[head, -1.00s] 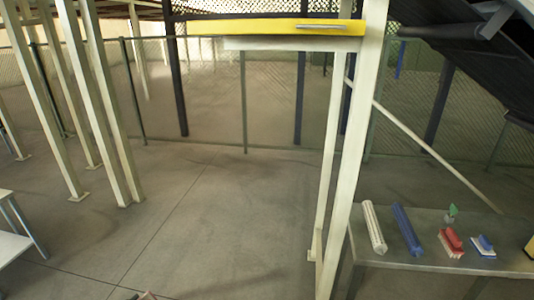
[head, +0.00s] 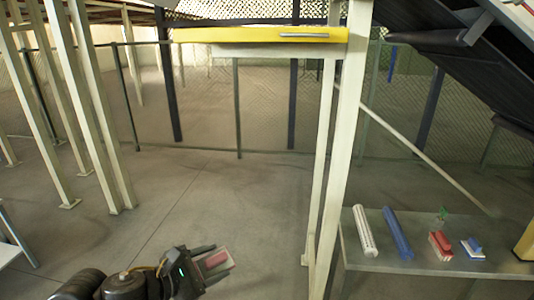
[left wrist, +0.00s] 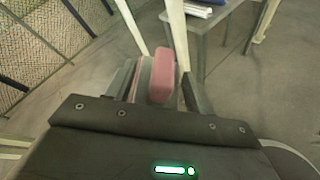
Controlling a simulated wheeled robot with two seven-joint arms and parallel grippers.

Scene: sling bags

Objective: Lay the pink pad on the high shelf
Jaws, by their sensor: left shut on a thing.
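The pink pad (left wrist: 161,75) is held between the fingers of my left gripper (left wrist: 156,85) in the left wrist view. In the head view the left gripper (head: 217,262) is at the bottom centre-left, with the pad (head: 217,259) between its fingers, over open floor. The high shelf (head: 262,35) has a yellow front edge and spans the top centre, joined to a cream post at its right. The gripper is well below the shelf in the picture and apart from it. The shelf's top surface is barely visible. My right gripper is not in view.
A cream post (head: 341,170) stands right of the gripper. A grey table (head: 420,258) at the lower right holds a white roll (head: 364,232), a blue roll (head: 398,232), a red brush (head: 440,246) and a blue brush (head: 473,248). Several cream posts stand at the left. The floor between is clear.

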